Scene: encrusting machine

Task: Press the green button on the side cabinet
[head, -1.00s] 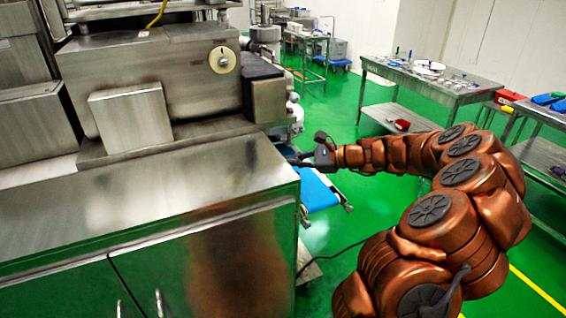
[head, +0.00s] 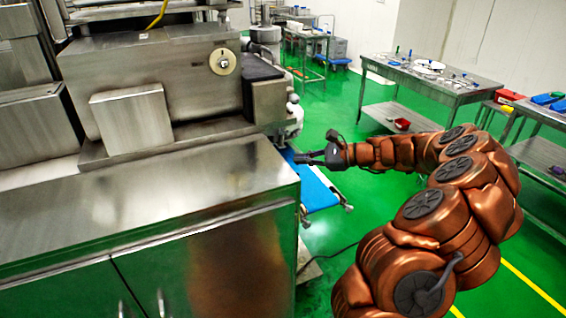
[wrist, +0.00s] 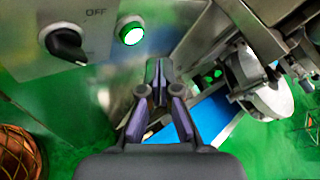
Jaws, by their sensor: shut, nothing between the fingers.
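The green button (wrist: 131,34) shows lit in the wrist view, set in a pale ring on the steel side panel of the cabinet (wrist: 90,75). It lies above and a little left of my fingertips, and I see a gap between them in the picture. My gripper (wrist: 159,72) is shut with nothing between its fingers. In the head view, my gripper (head: 303,157) points left near the cabinet's (head: 130,195) right end, above a blue conveyor. The button's face of the cabinet is hidden from the head view.
A black rotary knob (wrist: 66,45) marked OFF sits left of the button. The blue conveyor (head: 318,190) sticks out beside the cabinet below my gripper. A steel table (head: 440,80) with tools stands at the back right. Green floor is open between.

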